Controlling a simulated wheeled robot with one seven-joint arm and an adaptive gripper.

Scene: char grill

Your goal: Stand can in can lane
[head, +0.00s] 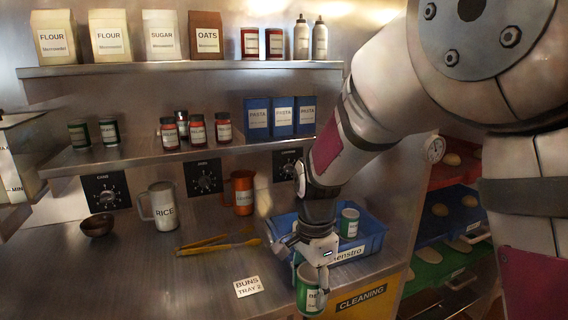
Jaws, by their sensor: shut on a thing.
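My gripper (313,262) points down at the front right of the counter. It is shut on a green can (308,296) with a white label, only partly readable. The can is roughly upright in front of the blue bin; I cannot tell whether its base touches the counter. Another green can (348,222) stands inside the blue bin (372,238). On the lower shelf (140,158) at the left, a dark green can (79,133) and a second green can (109,131) stand apart. No lane label is readable.
My arm covers the right side.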

